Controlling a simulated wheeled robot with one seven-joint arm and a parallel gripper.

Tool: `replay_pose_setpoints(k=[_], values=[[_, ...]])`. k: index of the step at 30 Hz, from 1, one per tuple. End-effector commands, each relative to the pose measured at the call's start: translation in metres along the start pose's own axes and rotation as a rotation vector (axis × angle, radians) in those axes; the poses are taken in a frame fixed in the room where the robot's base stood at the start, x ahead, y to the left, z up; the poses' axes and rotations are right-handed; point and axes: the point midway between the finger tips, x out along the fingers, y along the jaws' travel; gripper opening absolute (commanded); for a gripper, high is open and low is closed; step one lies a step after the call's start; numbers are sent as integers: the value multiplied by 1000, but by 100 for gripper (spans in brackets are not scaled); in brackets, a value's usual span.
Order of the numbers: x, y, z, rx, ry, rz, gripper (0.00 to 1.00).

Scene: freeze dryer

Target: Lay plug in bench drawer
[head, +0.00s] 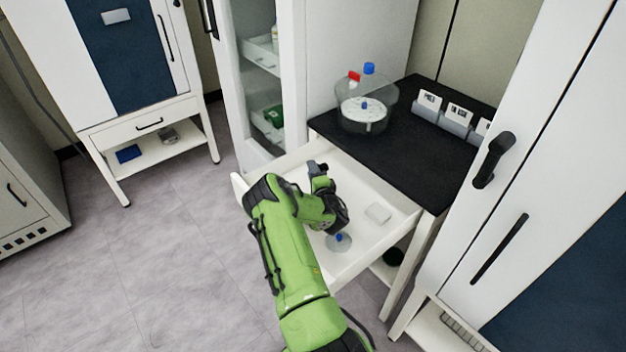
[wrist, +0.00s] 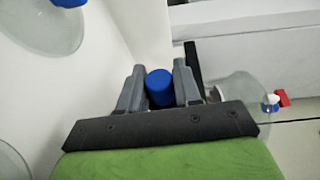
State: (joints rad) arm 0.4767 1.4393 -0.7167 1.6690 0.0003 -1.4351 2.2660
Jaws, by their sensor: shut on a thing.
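My gripper (head: 317,169) hangs over the open bench drawer (head: 359,193) in the head view, near the drawer's far left part. In the wrist view my gripper (wrist: 160,88) is shut on a blue cylindrical plug (wrist: 159,86), with one grey finger on each side. The plug's lower part is hidden by the gripper body. In the head view the plug cannot be made out. I cannot tell whether the plug touches the drawer floor.
On the black bench top (head: 410,165) stand a clear round vessel (head: 366,108) with red and blue caps and several labelled holders (head: 456,119). A glass-doored cabinet (head: 228,60) stands behind.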

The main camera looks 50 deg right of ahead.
Motion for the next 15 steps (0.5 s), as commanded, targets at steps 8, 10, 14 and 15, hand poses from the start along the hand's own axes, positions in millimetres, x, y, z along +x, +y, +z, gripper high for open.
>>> replay_pose_setpoints(k=[8, 10, 14, 15], values=[[0, 3, 0, -1, -1, -2, 3], [0, 5, 0, -2, -1, -2, 3], [1, 9, 1, -1, -1, -2, 3], [1, 10, 1, -1, -1, -2, 3]])
